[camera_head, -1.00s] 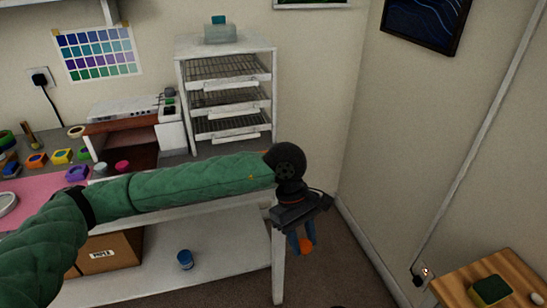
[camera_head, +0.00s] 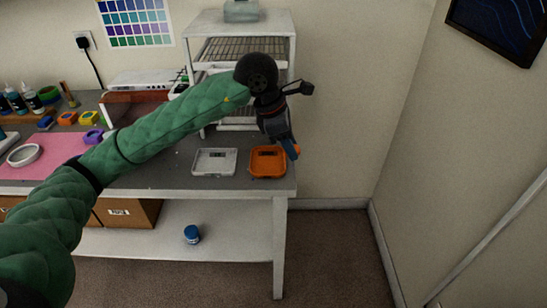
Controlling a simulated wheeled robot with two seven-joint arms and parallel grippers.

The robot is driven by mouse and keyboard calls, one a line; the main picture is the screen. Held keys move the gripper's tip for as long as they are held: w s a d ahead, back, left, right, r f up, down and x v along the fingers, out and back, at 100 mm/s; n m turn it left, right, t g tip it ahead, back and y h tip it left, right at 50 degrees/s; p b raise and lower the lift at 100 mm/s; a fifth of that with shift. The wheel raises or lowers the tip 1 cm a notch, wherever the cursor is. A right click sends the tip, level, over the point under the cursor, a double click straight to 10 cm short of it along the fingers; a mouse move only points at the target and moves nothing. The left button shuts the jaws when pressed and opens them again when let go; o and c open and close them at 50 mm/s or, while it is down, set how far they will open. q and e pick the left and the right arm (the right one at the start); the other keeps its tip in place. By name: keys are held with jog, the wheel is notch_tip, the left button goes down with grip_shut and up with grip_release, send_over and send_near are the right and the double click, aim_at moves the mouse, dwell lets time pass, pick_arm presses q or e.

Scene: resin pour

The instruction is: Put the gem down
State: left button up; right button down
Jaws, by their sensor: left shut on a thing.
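My left gripper (camera_head: 290,149) comes in on the green sleeved arm and points down at the right end of the workbench. It is shut on a small orange gem (camera_head: 296,149), only a little of which shows at the fingertips. In the picture the gem is at the upper right edge of an orange tray (camera_head: 267,175) on the bench; I cannot tell its height above the bench. A pale, flat tray or scale (camera_head: 214,172) lies just left of the orange tray. My right gripper is not in view.
A white wire-shelf rack (camera_head: 285,50) stands behind the gripper. A pink mat (camera_head: 50,160) with a pale ring (camera_head: 23,155) lies at left, near bottles and coloured moulds. A blue jar (camera_head: 192,234) sits on the lower shelf (camera_head: 240,243). Floor at right is clear.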

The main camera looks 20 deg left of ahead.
pick_arm(q)
send_over(271, 162)
jog(key=s, duration=0.1)
jog(key=f, duration=0.6)
jog(key=shift+s+a+b, duration=0.1)
jog(key=shift+a+b, duration=0.15)
jog(key=shift+b, duration=0.1)
jog(key=shift+w+a+f, duration=0.25)
jog(key=shift+a+f, duration=0.15)
jog(key=shift+a, duration=0.05)
notch_tip(271, 162, down, 3)
jog(key=shift+f+b, duration=0.2)
jog(key=shift+b, duration=0.1)
jog(key=shift+f, duration=0.25)
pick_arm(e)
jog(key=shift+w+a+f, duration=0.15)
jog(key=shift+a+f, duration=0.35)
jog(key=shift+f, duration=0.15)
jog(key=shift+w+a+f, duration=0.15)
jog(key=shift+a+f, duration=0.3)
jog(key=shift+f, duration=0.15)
pick_arm(q)
jog(key=shift+f, duration=0.1)
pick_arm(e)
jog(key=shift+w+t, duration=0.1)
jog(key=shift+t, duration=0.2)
